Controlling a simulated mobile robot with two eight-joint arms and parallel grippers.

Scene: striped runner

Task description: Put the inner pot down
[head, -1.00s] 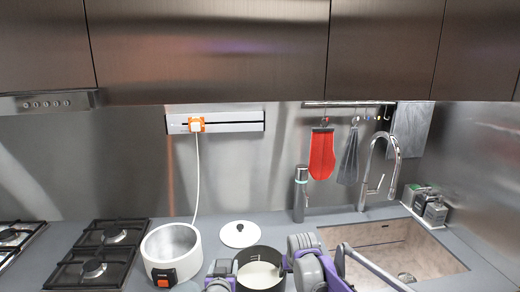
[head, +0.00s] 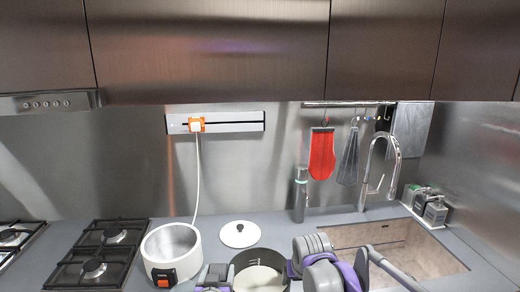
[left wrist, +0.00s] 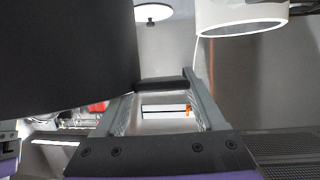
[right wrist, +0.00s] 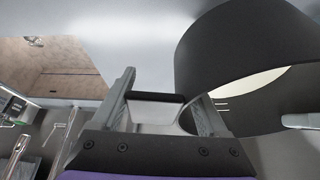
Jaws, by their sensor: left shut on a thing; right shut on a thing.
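The inner pot (head: 240,266) is dark with pale whitish contents, at the bottom middle of the head view, its lower part cut off. My left gripper (head: 226,280) is at its left side and my right gripper (head: 292,270) at its right side. In the left wrist view the left fingers (left wrist: 162,88) are shut on a black handle beside the dark pot wall (left wrist: 60,50). In the right wrist view the right fingers (right wrist: 155,98) are shut on the other handle, with the pot (right wrist: 245,55) beside them. The pot's underside is hidden in the head view.
The white cooker body (head: 155,257) with an orange switch stands left of the pot, open and empty. A white lid (head: 240,241) lies behind the pot. The sink (head: 405,245) is at right, a gas hob (head: 85,270) at left. A bottle (head: 299,195) stands by the wall.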

